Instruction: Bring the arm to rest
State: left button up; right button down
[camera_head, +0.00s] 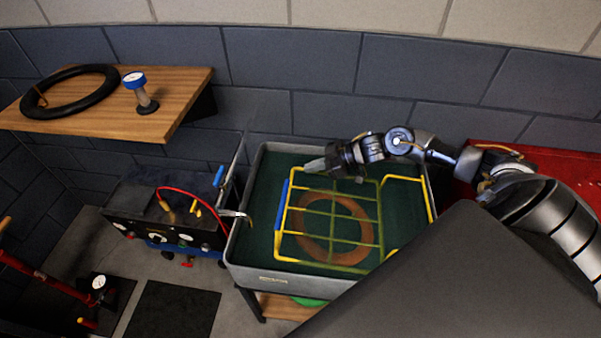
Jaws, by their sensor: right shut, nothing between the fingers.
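My right arm comes in from the right over a grey-rimmed tub (252,272) with a dark green inside. My right gripper (316,166) is shut and empty. It is above the back part of the tub, close to the top of a yellow wire rack (282,232) with a blue grip on its left side. I cannot tell whether the fingers touch the rack. An orange-brown ring (303,236) shows through the rack's bars in the tub. My left gripper is not in view.
A wooden wall shelf (185,92) holds a black tyre (108,88) and a blue-topped gauge (134,80). An open tool case (130,220) with a red hose stands left of the tub. A red floor pump (40,272) is at far left. A red surface (560,165) lies right.

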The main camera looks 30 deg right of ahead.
jog(key=shift+r+v, duration=0.25)
jog(key=shift+v, duration=1.65)
jog(key=shift+w, duration=0.1)
